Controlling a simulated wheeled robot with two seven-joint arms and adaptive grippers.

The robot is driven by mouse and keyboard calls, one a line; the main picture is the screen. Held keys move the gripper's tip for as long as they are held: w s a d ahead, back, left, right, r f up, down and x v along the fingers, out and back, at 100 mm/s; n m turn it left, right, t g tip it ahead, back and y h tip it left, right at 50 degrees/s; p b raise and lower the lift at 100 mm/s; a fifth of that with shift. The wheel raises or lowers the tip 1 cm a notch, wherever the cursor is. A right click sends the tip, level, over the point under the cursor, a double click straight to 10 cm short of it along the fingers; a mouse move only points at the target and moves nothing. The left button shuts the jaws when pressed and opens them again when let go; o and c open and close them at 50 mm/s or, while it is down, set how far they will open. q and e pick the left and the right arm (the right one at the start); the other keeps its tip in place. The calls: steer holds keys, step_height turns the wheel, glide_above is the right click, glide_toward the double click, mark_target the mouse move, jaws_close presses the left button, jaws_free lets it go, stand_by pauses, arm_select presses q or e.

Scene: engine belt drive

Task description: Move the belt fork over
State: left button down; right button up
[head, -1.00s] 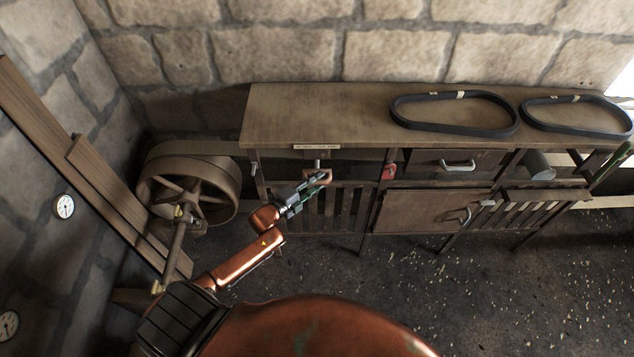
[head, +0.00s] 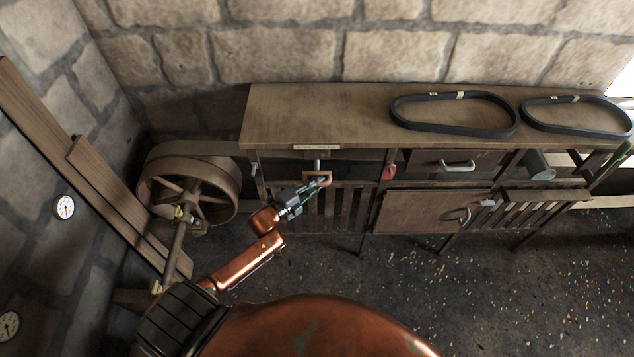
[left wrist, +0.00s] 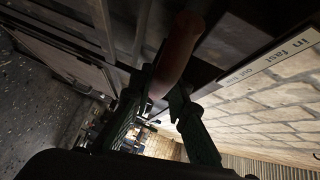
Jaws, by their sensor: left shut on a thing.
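The belt fork's handle (head: 316,174) is a reddish-brown grip below the front edge of the bench, on a short metal rod. My left gripper (head: 322,182) is at this handle, reaching up from the lower left. In the left wrist view the brown handle (left wrist: 178,50) stands between the two dark fingers (left wrist: 162,88), which are shut on it. The fork's far end is hidden from both views. My right gripper is not in view.
A label (head: 317,147) on the bench edge reads "in fast" in the wrist view. A belt pulley (head: 190,185) stands left of the bench (head: 300,110). Two black belts (head: 455,134) lie on top. A red part (head: 389,172) sits right of the handle.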

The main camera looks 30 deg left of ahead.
arm_select(q)
steer(key=s+d+p, duration=0.3)
steer(key=s+d, duration=0.2)
steer(key=s, duration=0.3)
steer(key=shift+f, duration=0.2)
steer(key=c, duration=2)
jaws_free()
steer(key=shift+s+r, duration=0.1)
steer(key=shift+c, duration=0.2)
steer(key=shift+o, duration=1)
steer(key=shift+a, duration=0.1)
